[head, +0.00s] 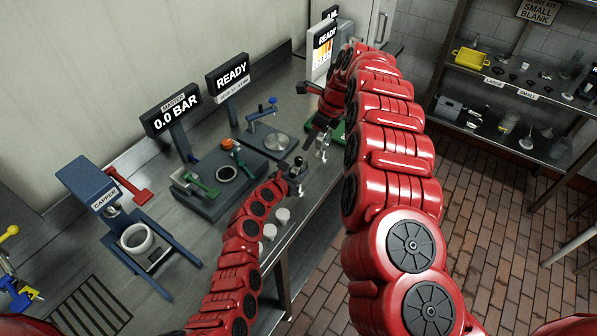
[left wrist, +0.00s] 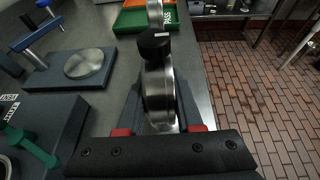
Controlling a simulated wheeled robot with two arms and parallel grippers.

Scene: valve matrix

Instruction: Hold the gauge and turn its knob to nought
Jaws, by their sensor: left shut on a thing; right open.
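My left gripper (head: 296,176) is shut on the gauge, near the front edge of the bench. In the left wrist view the gauge (left wrist: 159,98) is a round metal body standing edge-on between my fingers. Its black knob (left wrist: 153,44) is on top with a pale mark; the gauge face is hidden, so I cannot read it. My right gripper (head: 304,116) is open, beyond and above the left one, with its fingers apart from the gauge. A display marked "0.0 BAR" (head: 171,112) stands at the back of the bench.
A metal piece (head: 322,150) stands beyond the gauge. A green tray marked PASS (left wrist: 134,21) lies farther along. A dark fixture with green and orange clamps (head: 195,200) and a blue-handled stand (head: 265,135) are left. Several white discs (head: 282,215) lie by the bench edge.

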